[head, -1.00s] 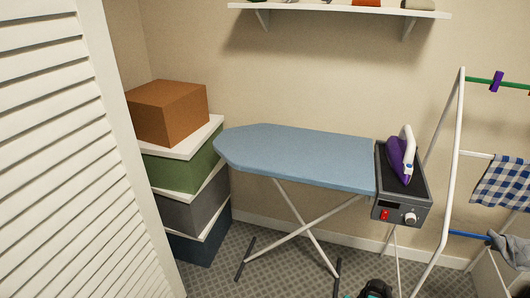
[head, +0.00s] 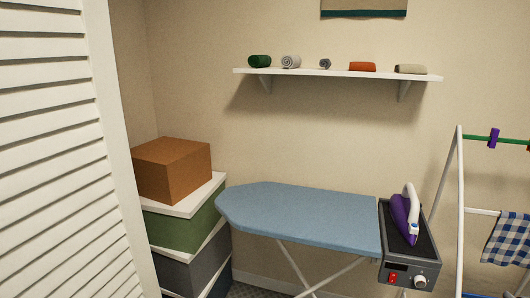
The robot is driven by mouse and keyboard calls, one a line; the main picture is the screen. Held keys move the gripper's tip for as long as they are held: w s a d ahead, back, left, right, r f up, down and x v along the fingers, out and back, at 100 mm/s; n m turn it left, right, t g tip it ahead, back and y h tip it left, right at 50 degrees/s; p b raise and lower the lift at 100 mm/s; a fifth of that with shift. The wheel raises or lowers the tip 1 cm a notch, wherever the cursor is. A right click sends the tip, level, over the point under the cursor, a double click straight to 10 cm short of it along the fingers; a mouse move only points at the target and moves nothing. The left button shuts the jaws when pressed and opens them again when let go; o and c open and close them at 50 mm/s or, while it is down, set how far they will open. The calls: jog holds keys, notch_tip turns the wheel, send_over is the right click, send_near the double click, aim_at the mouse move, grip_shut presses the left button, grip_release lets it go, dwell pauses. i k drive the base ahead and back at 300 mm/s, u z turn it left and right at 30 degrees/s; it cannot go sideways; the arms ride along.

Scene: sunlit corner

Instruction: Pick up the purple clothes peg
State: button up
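A small purple clothes peg (head: 493,138) is clipped on the green rail (head: 478,138) of the white drying rack (head: 460,200), near the right edge of the head view. My gripper is not in view, so its state and its place relative to the peg do not show.
A blue ironing board (head: 300,213) carries a purple iron (head: 405,215) on a dark control unit (head: 408,272). Stacked boxes (head: 180,232) stand at the left beside a louvred door (head: 60,150). A wall shelf (head: 335,74) holds several rolled cloths. A checked cloth (head: 507,240) hangs on the rack.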

aim_at(495, 134)
jog(key=z, duration=4.1)
jog(key=i, duration=0.1)
jog(key=u, duration=2.8)
